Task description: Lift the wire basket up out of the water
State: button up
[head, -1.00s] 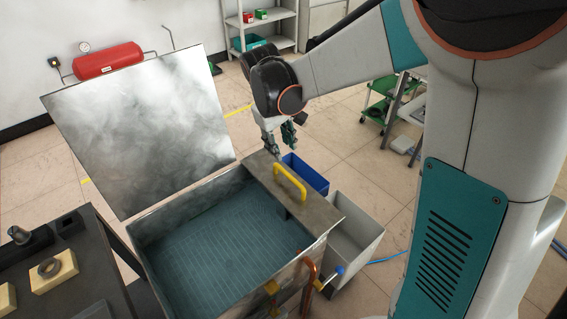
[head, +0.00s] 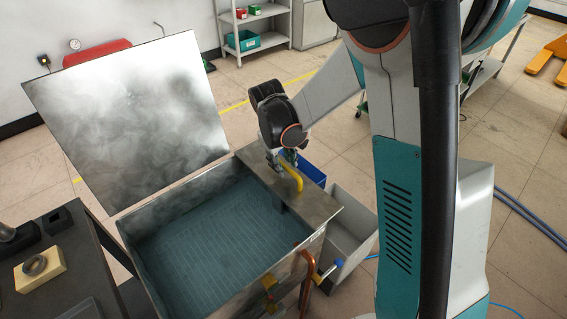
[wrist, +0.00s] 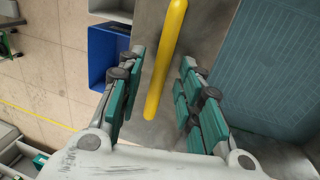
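The wire basket (head: 215,238) shows as a grid under bluish water inside the open metal tank (head: 158,282). Part of its grid also shows at the right of the wrist view (wrist: 268,70). A yellow bar handle (head: 292,177) stands on a flat metal plate (head: 318,207) along the tank's right side. In the wrist view the handle (wrist: 166,60) runs between the two teal-padded fingers of my gripper (wrist: 161,62). The fingers are open, with a gap on both sides of the handle. In the head view my gripper (head: 286,160) is at the handle's far end.
The tank's lid (head: 130,115) is raised at the back left. A blue bin (head: 312,172) and a grey bin (head: 350,235) stand right of the tank. Copper pipe (head: 307,270) and a valve are at its front right corner. A dark table (head: 75,238) is at the left.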

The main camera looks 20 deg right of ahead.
grip_shut()
jog(key=shift+r, duration=0.1)
notch_tip(320, 180, up, 18)
jog(key=p, duration=1)
jog(key=shift+r, duration=0.15)
